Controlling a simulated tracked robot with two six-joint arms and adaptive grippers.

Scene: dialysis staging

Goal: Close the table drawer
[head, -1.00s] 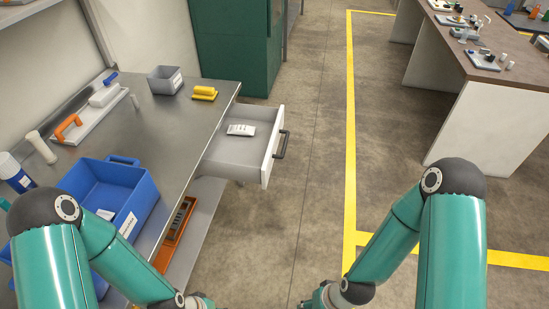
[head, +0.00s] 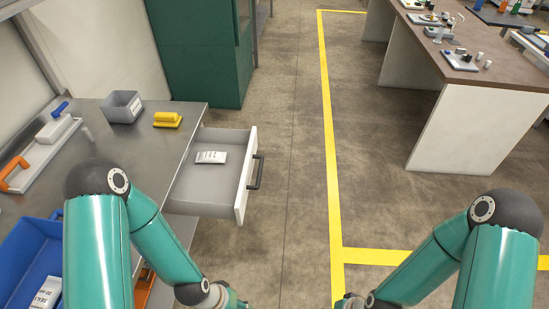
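The table drawer (head: 238,200) stands pulled out from the right side of the metal table (head: 95,145). It has a white front, a grey inside and a dark handle (head: 256,172) on its outer face. A white labelled packet (head: 211,157) lies inside it. My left gripper (head: 238,303) is at the bottom edge of the head view, below and in front of the drawer, apart from it. My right gripper (head: 345,303) is at the bottom edge, to the right of the left one. Both are mostly cut off, so their fingers cannot be seen.
On the table are a grey bin (head: 121,106), a yellow object (head: 167,119), a tray with an orange-handled tool (head: 14,172) and a blue crate (head: 24,250). A green cabinet (head: 195,55) stands behind. Floor right of the drawer is clear up to another bench (head: 465,125).

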